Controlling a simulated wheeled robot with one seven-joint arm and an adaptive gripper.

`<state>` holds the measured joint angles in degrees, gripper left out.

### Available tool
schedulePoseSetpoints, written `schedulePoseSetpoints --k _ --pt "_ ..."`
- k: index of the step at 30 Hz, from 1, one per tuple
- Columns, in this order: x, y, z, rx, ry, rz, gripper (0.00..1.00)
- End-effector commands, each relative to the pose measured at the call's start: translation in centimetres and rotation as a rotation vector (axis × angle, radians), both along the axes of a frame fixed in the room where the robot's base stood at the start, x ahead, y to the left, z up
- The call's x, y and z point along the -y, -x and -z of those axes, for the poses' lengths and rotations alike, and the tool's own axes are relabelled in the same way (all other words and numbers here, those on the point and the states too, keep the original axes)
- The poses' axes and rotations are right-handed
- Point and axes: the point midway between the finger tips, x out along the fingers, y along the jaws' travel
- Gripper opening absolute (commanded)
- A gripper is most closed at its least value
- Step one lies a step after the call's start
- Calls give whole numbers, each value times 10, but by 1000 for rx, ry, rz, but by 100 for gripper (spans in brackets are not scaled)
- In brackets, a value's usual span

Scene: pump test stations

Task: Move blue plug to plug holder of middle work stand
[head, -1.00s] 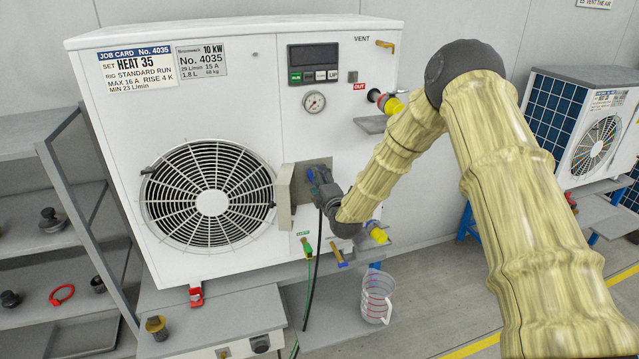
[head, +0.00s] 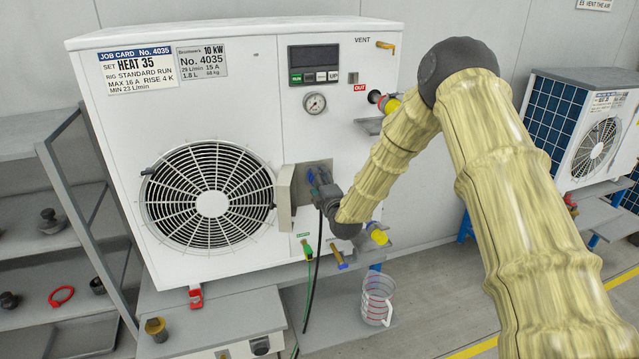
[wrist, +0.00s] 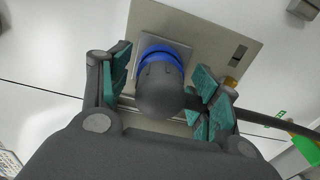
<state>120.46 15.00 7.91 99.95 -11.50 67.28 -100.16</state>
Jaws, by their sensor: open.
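The blue plug (wrist: 162,90) has a dark grey body and a blue ring. It sits against a square plate on the front of the white unit, and a black cable runs from it. In the head view its blue part (head: 311,174) shows just beyond my gripper (head: 322,187), which partly hides it. In the wrist view my gripper (wrist: 163,88) is open, with green-padded fingers on both sides of the plug. A gap shows on the left; contact on the right I cannot tell. I cannot identify the plug holder.
The white unit (head: 230,110) stands on a grey bench (head: 215,322). A grey side panel (head: 285,198) is left of the plug. Green (head: 307,250) and yellow fittings sit below. A clear jug (head: 377,298) stands lower right. A shelf (head: 60,250) is left, another unit (head: 580,130) right.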

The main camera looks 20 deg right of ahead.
Motion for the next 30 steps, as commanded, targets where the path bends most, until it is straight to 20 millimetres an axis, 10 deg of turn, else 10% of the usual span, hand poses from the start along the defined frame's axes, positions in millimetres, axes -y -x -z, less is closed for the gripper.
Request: schedulePoseSetpoints --k 27,30 --pt "0 0 0 0 0 0 62" --pt "0 0 0 0 0 0 48"
